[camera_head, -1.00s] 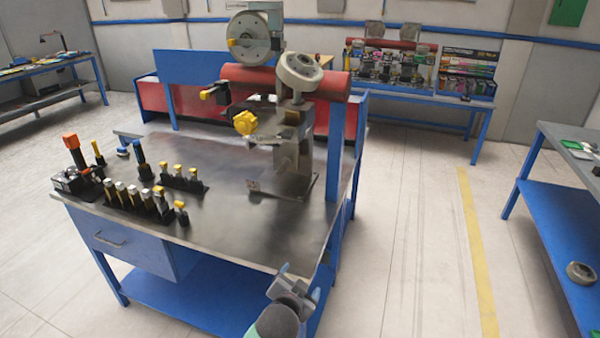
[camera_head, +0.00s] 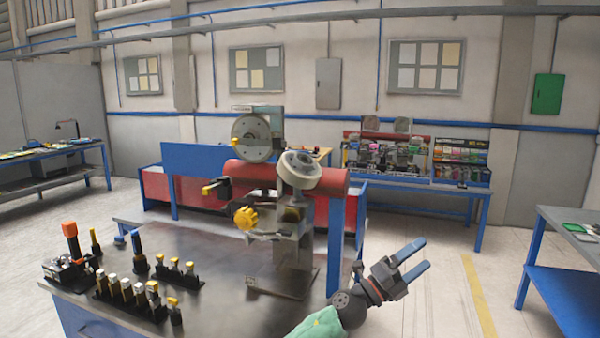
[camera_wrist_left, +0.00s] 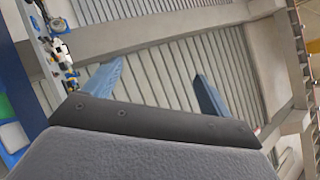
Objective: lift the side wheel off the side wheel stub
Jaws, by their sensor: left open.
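The pale, thick wheel that appears to be the side wheel (camera_head: 299,171) sits tilted at the front of the red tube, above a grey metal stand (camera_head: 291,250). The side wheel stub is hidden by the wheel. My left gripper (camera_head: 420,260) is open and empty, to the right of the stand and lower than the wheel, well apart from it. Its two blue fingers point up and right. In the left wrist view the fingers of the left gripper (camera_wrist_left: 155,90) stand wide apart with only wall and ceiling behind them. My right gripper is not in view.
A yellow knob (camera_head: 246,218) sticks out left of the stand. Several tools in black racks (camera_head: 130,300) fill the left of the dark workbench (camera_head: 215,262). The floor right of the bench is clear.

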